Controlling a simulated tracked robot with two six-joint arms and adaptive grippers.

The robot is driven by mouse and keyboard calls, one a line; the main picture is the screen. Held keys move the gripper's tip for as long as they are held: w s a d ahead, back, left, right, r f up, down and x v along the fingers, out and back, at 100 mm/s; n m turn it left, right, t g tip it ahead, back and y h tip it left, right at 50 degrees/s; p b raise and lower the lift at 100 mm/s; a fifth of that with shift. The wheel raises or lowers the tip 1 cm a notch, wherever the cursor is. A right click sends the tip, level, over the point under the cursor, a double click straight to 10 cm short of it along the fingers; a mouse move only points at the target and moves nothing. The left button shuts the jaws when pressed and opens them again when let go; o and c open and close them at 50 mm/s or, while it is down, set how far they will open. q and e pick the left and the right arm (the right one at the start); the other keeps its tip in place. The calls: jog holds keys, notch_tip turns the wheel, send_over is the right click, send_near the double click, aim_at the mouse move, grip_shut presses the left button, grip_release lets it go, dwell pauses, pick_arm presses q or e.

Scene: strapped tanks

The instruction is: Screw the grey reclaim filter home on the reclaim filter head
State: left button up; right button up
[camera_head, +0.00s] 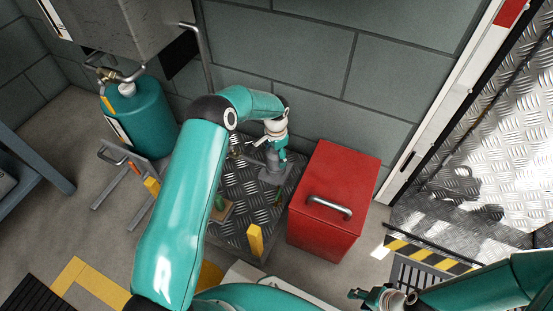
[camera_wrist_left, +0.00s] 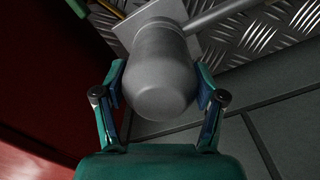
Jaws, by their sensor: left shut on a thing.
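The grey reclaim filter (camera_wrist_left: 160,75) is a smooth grey cylinder with a rounded end, in the middle of the left wrist view. My left gripper (camera_wrist_left: 160,98) is shut on it, one finger on each side. In the head view this gripper (camera_head: 273,152) is at the grey parts beside the red box. A pale grey plate (camera_wrist_left: 118,26) and a grey pipe (camera_wrist_left: 222,12) show behind the filter. The reclaim filter head and its joint with the filter cannot be made out clearly. My right gripper (camera_head: 383,297) is at the lower right, away from the filter; its jaw state is unclear.
A red box (camera_head: 335,185) with a metal handle stands close right of the left gripper. A teal tank (camera_head: 140,115) stands at the left. A tread-plate platform (camera_head: 235,180) lies below the left arm, with the grey wall (camera_head: 380,60) behind.

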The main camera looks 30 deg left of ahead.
pick_arm(q)
jog(key=m, duration=0.3)
jog(key=m, duration=0.3)
jog(key=shift+m, duration=0.8)
jog(key=m, duration=0.4)
jog(key=shift+m, duration=0.3)
jog(key=m, duration=0.4)
jog(key=shift+m, duration=0.3)
jog(key=shift+d, duration=0.1)
